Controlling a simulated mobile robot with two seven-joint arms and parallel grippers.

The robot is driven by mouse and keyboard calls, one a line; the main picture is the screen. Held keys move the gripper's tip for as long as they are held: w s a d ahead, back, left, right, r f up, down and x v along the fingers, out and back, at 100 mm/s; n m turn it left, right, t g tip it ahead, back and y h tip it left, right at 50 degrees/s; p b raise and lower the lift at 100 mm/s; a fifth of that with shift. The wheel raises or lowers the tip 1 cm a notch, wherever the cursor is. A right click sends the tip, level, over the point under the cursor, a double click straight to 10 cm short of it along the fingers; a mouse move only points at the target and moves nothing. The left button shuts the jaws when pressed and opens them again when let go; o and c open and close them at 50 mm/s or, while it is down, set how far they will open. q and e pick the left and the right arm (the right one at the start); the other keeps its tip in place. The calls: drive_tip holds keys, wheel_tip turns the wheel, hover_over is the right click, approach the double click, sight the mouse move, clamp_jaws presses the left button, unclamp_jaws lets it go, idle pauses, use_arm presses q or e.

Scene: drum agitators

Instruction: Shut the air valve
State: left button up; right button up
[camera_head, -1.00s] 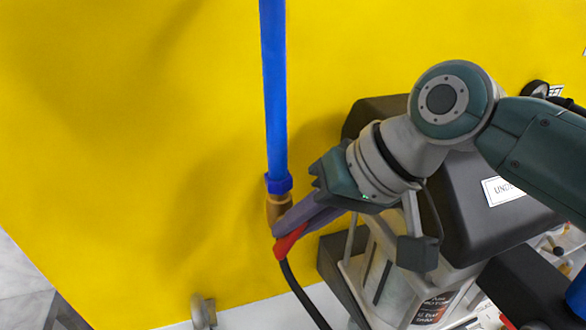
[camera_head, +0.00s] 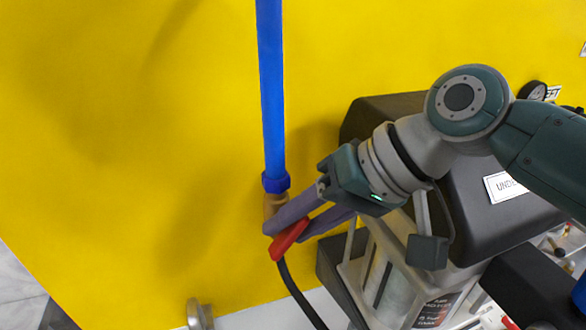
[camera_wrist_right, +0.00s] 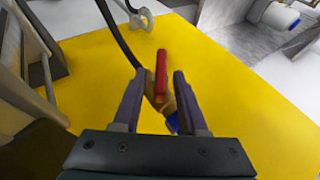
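The air valve is a brass body (camera_head: 275,203) at the lower end of a blue pipe, with a red lever handle (camera_head: 289,240). In the head view the handle slants from lower left to upper right. My right gripper (camera_head: 286,232) is at the valve with its fingers spread on either side of the handle. In the right wrist view, the red handle (camera_wrist_right: 161,76) stands between the open fingers, with a gap visible on both sides. The brass body is partly hidden by a finger. My left gripper is not in view.
The blue pipe (camera_head: 271,95) runs vertically before a large yellow panel (camera_head: 130,150). A black hose (camera_head: 294,292) leaves the valve downward. A grey and black machine (camera_head: 400,275) stands close on the right. The panel left of the pipe is clear.

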use_arm(q)
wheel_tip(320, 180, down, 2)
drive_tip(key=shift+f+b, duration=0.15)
drive_tip(key=shift+b, duration=1)
use_arm(e)
drive_tip(key=v, duration=1)
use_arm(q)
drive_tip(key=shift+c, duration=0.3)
